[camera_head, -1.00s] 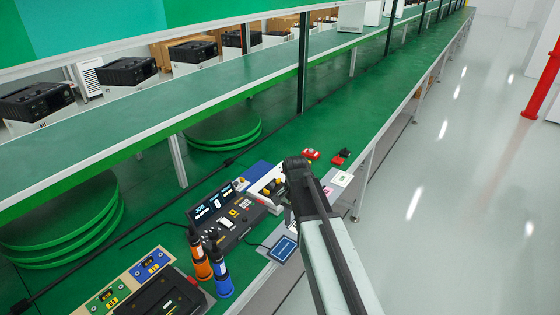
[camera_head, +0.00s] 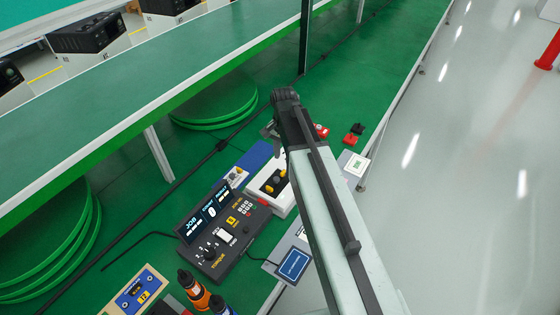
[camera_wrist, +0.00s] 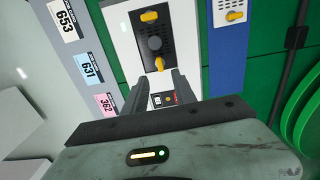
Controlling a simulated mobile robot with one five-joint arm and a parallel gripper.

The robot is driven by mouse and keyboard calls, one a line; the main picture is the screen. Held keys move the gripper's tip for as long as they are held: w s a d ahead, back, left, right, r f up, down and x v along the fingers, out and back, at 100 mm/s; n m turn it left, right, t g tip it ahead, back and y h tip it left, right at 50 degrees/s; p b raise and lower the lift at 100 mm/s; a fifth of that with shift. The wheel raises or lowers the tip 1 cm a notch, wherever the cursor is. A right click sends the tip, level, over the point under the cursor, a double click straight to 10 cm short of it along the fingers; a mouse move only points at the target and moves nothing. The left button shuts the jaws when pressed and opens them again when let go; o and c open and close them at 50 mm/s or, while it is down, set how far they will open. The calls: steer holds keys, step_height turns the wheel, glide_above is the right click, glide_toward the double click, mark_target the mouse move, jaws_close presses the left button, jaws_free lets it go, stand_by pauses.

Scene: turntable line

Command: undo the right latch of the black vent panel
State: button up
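The black vent panel (camera_wrist: 142,30) is set in the front of a white box (camera_wrist: 118,45). It carries a round black knob and two yellow latches, one at the top (camera_wrist: 150,16) and one at the bottom (camera_wrist: 159,64) in the wrist view. In the head view the panel (camera_head: 266,184) lies below my gripper (camera_head: 272,134), partly beside my arm. In the wrist view my gripper (camera_wrist: 160,76) is open, its two dark fingers apart with nothing between them. The fingertips appear just short of the lower latch; I cannot tell whether they touch it.
A blue panel (camera_wrist: 224,60) with another yellow latch stands beside the white box. A black control console (camera_head: 222,232), a blue-screened tablet (camera_head: 292,264) and orange and blue tools (camera_head: 192,288) are nearby. Red (camera_head: 322,131) and black parts lie beyond. Numbered cards (camera_wrist: 89,68) show at left.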

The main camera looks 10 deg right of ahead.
mark_target(283, 171)
step_height(283, 171, down, 8)
steer(key=b, duration=0.8)
steer(key=shift+r, duration=0.1)
